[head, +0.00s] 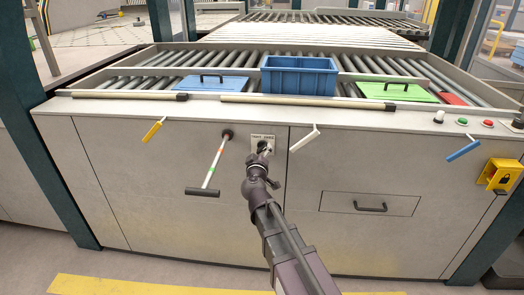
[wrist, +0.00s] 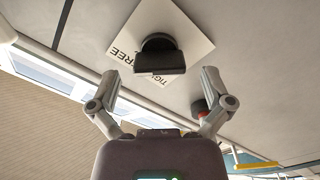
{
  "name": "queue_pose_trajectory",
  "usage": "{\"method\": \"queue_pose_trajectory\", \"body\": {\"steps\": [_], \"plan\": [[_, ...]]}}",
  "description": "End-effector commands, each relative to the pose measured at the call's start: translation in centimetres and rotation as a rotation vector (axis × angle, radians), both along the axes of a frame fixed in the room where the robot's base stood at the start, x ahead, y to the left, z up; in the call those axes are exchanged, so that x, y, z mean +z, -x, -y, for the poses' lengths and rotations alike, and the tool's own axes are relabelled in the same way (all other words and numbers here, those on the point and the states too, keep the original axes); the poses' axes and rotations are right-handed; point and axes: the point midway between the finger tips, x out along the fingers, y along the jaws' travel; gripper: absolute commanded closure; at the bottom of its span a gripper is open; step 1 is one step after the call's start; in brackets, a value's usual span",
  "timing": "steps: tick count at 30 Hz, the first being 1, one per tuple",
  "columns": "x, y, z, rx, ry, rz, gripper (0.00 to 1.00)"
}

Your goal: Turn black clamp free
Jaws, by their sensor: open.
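The black clamp (wrist: 163,56) is a dark knob with a flat bar-like grip, standing out from a white label plate (wrist: 185,30). The plate carries the words FREE and TIGHT, partly covered by the clamp. In the head view the plate (head: 262,137) sits on the cabinet front, and my gripper largely hides the clamp there. My gripper (wrist: 159,77) is open and empty, one finger on each side below the clamp in the wrist view. The fingers appear apart from it. In the head view my gripper (head: 263,151) is just in front of the plate.
A striped rod with a black crossbar (head: 214,162) hangs left of the plate. A white lever (head: 304,139) is close on the right, a yellow lever (head: 153,131) further left. A blue bin (head: 299,76) stands on the rollers above. The lower panel is clear around a drawer handle (head: 370,207).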

Motion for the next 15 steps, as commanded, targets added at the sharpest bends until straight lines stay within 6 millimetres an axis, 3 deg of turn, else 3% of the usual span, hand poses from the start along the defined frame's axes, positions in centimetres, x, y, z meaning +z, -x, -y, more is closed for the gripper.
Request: {"method": "queue_pose_trajectory", "body": {"steps": [15], "plan": [[0.0, 8.2, -0.2, 0.001, 0.0, 0.0, 0.0]]}}
